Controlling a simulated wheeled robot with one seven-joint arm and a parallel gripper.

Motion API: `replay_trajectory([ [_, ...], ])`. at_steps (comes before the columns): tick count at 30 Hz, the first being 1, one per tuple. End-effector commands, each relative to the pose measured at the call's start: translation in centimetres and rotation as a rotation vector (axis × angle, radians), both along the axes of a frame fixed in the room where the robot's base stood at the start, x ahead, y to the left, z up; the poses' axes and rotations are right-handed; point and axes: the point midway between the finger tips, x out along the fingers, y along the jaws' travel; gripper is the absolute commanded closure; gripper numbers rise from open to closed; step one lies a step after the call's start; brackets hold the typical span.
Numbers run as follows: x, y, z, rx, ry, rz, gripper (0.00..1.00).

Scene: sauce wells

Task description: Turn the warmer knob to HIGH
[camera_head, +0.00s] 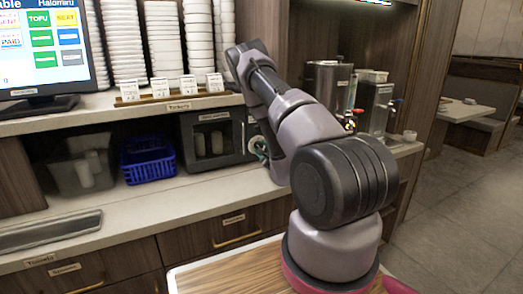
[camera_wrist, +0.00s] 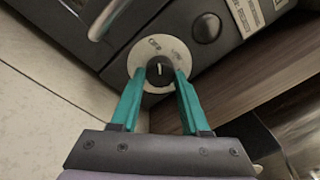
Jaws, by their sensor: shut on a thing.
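The warmer (camera_head: 211,136) is a dark box with a glass front on the lower counter, in the middle of the head view. Its knob (camera_wrist: 159,71) is small, round and black with a pale pointer line, set on a light round dial plate (camera_wrist: 145,48). The dial's printing is too blurred to read. My gripper (camera_wrist: 160,77) has its two teal fingers on either side of the knob, shut on it. In the head view my gripper (camera_head: 260,150) is at the warmer's right side, mostly hidden by my arm, and the knob is hidden there.
A blue basket (camera_head: 148,160) and a grey bin (camera_head: 80,166) stand left of the warmer. Above is a shelf with cup stacks (camera_head: 163,45) and ticket holders. A second round black button (camera_wrist: 206,28) is near the dial. Metal dispensers (camera_head: 327,85) stand at right.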

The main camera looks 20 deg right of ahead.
Motion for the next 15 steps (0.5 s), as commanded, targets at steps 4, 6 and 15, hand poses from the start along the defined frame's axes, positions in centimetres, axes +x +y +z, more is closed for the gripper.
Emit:
replay_trajectory([
  [4, -0.04, -0.14, 0.05, 0.101, 0.002, -0.003, 1.00],
  [6, -0.04, -0.15, 0.07, 0.160, 0.004, -0.004, 1.00],
  [15, -0.04, -0.07, 0.10, 0.442, 0.013, -0.003, 1.00],
])
